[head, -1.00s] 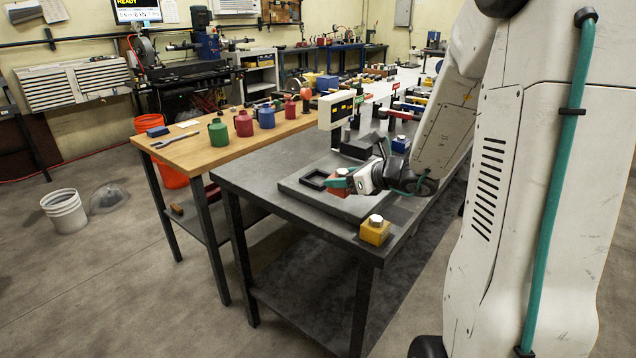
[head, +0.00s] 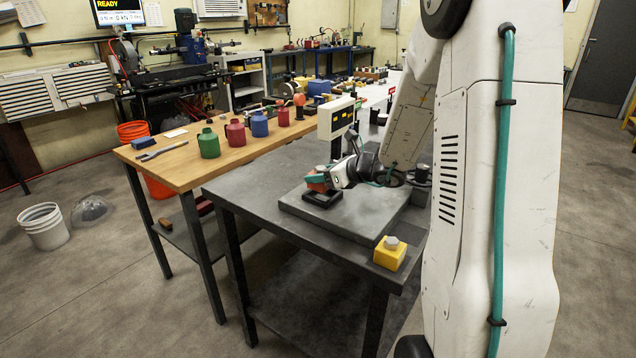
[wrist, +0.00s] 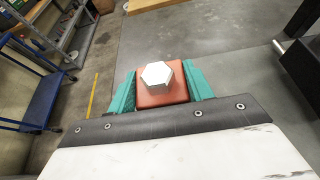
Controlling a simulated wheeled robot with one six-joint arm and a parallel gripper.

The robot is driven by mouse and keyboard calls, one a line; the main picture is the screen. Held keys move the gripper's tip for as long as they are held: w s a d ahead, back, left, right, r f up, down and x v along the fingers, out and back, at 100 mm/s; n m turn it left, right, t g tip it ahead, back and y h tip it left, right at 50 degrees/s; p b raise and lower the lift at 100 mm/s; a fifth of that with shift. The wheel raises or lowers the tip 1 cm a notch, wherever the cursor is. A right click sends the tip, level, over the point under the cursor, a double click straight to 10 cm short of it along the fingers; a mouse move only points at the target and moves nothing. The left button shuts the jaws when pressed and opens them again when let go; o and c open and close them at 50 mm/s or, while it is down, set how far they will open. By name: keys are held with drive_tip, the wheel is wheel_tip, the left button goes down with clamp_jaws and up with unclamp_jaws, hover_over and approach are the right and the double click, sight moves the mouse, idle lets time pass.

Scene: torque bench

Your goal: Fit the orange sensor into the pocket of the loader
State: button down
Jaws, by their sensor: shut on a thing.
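The orange sensor (head: 315,181) is a reddish-orange block; the wrist view shows it (wrist: 150,97) with a light hexagonal top. My gripper (wrist: 160,88) is shut on it, with a teal finger on either side. In the head view my gripper (head: 322,178) points left, over a black square frame (head: 322,200) on a grey slab, which looks like the loader's pocket. The sensor is at or just above this frame; whether it touches or sits inside I cannot tell. The frame's opening is hidden under the sensor and gripper.
A yellow block with a hexagonal top (head: 390,254) stands at the bench's front right corner. A white display box (head: 337,117) stands behind my gripper. Several coloured canisters line the wooden table (head: 180,165) at left. The bench's near left is clear.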

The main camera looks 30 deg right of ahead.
sight(323, 185)
drive_tip(key=shift+d+f, duration=0.15)
drive_tip(key=shift+f, duration=0.7)
drive_tip(key=shift+d+f, duration=0.15)
drive_tip(key=shift+f, duration=0.65)
drive_tip(key=shift+f, duration=0.1)
drive_tip(key=c, duration=0.6)
unclamp_jaws()
drive_tip(key=shift+f, duration=0.1)
